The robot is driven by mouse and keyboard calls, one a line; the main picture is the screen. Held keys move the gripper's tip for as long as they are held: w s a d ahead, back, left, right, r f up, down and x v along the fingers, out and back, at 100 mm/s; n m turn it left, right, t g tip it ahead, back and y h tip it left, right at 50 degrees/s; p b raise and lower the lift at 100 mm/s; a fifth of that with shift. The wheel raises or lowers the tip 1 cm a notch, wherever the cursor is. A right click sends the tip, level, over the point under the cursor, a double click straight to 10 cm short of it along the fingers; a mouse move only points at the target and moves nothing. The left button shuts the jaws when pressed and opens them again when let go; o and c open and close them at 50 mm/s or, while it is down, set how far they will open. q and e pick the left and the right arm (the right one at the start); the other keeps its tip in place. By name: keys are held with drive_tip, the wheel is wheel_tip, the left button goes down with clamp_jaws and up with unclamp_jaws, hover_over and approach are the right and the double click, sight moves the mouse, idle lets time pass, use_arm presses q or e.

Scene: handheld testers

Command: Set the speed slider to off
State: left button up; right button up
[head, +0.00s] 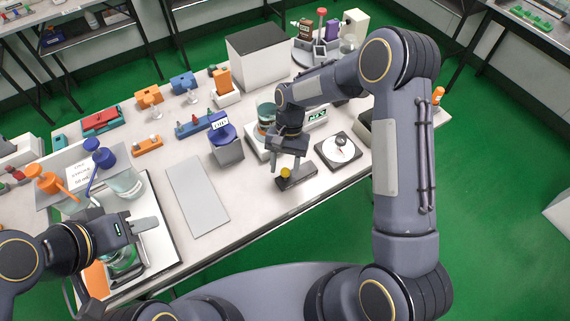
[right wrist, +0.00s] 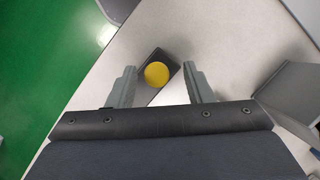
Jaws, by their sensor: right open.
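A small black block (head: 297,178) with a yellow round knob (head: 285,173) sits near the table's front edge; I see no readable speed or off marking on it. My right gripper (head: 287,159) is just above it, pointing down. In the right wrist view, the block (right wrist: 147,91) and its yellow knob (right wrist: 156,74) show between the two spread fingers of my right gripper (right wrist: 160,78), which is open and empty. Whether the fingers reach knob height is unclear. My left gripper (head: 146,224) is at the far left over a tray; its jaw opening is not clear.
A device with a MIX label (head: 318,115) stands behind the block. A square plate with a round dial (head: 339,148) lies to the right. A grey box with a blue top (head: 227,152) and a flat grey panel (head: 197,195) are to the left. The tray (head: 165,254) holds glassware.

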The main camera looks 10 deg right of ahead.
drive_tip(key=b+v, duration=0.1)
drive_tip(key=v, duration=0.6)
drive_tip(key=shift+r, duration=0.4)
drive_tip(key=shift+w, duration=0.1)
drive_tip(key=s+d+r+n+t+y, duration=0.1)
drive_tip(key=s+d+r+t, duration=0.1)
drive_tip(key=s+d+r, duration=0.4)
drive_tip(key=s+d+r+t+y, duration=0.1)
drive_tip(key=s+d+r+t, duration=0.15)
drive_tip(key=r, duration=0.45)
drive_tip(key=s+d+r+n+t, duration=0.1)
drive_tip(key=s+t, duration=0.4)
drive_tip(key=s, duration=1)
drive_tip(key=shift+s+d+n, duration=0.3)
drive_tip(key=shift+d+n, duration=0.05)
drive_tip(key=shift+n, duration=0.35)
